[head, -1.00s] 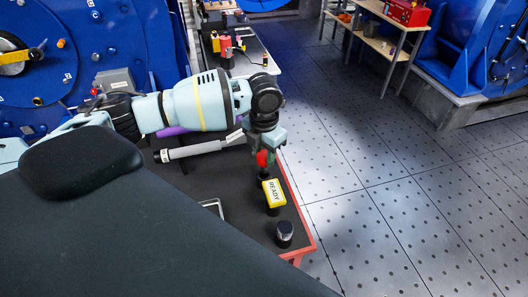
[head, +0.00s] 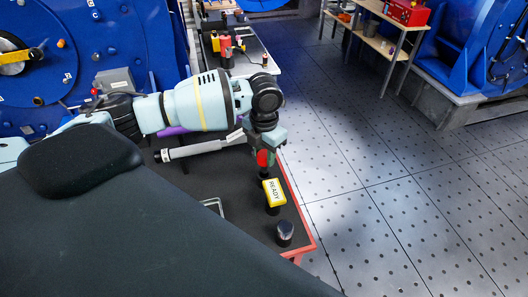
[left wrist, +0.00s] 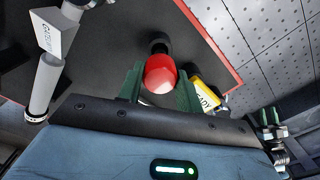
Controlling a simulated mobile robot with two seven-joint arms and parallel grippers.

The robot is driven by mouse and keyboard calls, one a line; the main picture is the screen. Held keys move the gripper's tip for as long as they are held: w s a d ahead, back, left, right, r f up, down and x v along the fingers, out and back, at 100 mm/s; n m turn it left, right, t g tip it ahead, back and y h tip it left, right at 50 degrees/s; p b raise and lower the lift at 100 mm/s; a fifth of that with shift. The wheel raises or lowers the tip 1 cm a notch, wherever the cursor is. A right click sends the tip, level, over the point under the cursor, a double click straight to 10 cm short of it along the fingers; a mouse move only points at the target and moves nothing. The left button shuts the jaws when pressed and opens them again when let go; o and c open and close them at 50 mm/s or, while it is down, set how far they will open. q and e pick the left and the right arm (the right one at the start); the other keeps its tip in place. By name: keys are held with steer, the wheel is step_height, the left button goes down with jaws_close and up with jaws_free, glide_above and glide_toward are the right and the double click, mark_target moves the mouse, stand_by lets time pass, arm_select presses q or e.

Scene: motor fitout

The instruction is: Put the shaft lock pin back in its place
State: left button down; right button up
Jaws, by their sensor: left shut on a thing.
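My left gripper (head: 265,155) points down over the dark bench top (head: 240,225) near its red right edge. It is shut on a red-knobbed piece, which looks like the shaft lock pin (head: 264,159). In the left wrist view the round red knob (left wrist: 160,74) sits between the green fingers. A black round part (left wrist: 158,45) shows just beyond the knob. Whether the pin is in a hole or only above it I cannot tell. A small dark and greenish shape at the right of the left wrist view may be my right gripper (left wrist: 270,125); its jaws are unclear.
A yellow READY block (head: 274,192) on a black base stands close in front of the gripper. A black cylinder with a shiny top (head: 285,233) stands nearer the corner. A grey labelled tube (head: 195,150) and a metal handle (head: 213,206) lie left. Floor right is clear.

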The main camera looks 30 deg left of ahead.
mark_target(264, 166)
steer(key=shift+w+a+r, duration=0.1)
steer(key=shift+w+r, duration=0.15)
stand_by(0.7)
arm_select(q)
steer(key=shift+f, duration=0.6)
arm_select(e)
steer(key=shift+s+f, duration=0.3)
steer(key=shift+f, duration=0.05)
arm_select(q)
steer(key=shift+f+b, duration=0.3)
steer(key=shift+f, duration=0.5)
arm_select(e)
steer(key=shift+s+f, duration=0.3)
steer(key=shift+f, duration=0.05)
arm_select(q)
steer(key=shift+f, duration=0.8)
arm_select(e)
steer(key=shift+s+d+f+g, duration=0.2)
steer(key=shift+s+f+g, duration=0.1)
steer(key=shift+s+f, duration=0.15)
arm_select(q)
steer(key=shift+f+b, duration=0.45)
steer(key=shift+f, duration=0.15)
arm_select(e)
steer(key=shift+s+a+f, duration=0.15)
steer(key=shift+f, duration=0.15)
arm_select(q)
steer(key=c, duration=0.9)
jaws_free()
steer(key=shift+o, duration=0.2)
